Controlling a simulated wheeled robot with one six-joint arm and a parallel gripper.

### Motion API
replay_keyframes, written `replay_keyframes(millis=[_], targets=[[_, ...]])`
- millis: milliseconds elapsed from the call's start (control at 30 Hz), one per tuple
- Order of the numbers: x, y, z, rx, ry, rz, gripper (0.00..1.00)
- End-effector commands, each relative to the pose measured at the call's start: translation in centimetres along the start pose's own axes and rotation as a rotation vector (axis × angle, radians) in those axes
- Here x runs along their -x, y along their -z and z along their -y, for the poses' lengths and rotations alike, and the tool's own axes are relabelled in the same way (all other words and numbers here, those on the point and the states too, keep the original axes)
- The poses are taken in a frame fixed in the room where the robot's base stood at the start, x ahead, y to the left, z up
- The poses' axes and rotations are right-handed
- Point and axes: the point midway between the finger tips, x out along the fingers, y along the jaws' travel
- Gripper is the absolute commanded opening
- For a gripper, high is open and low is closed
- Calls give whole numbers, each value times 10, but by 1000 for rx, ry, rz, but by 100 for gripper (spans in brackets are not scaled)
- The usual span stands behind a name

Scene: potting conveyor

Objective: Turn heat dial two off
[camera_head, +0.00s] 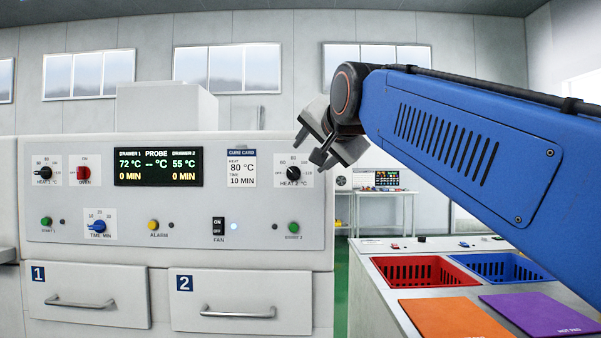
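The heat dial two (293,173) is a black knob on a white scale plate marked HEAT 2 °C, at the right of the grey control panel (130,214). Its exact setting is too small to read. The display (158,166) shows drawer 2 at 55 °C and 0 MIN, and drawer 1 at 72 °C. My gripper (308,146) hangs in the air at the end of my blue arm, above and right of the dial in the picture. It appears apart from the dial. Its fingers are small and angled, so their opening is unclear.
Heat dial one (42,173), a red OVEN knob (84,173), a blue timer knob (98,226) and a green start 2 button (293,227) share the panel. Drawers one (110,306) and two (215,316) are shut below. Red (390,266) and blue (470,262) bins stand at right.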

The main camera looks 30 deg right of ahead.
Motion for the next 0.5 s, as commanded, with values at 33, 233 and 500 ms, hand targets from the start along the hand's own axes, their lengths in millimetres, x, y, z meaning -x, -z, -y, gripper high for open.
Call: replay_keyframes(millis=[33,233,500], targets=[[-10,-1,-1,0,-4,3,52],[-45,-1,-1,1,-3,3,52],[-93,-1,-1,1,-2,3,52]])
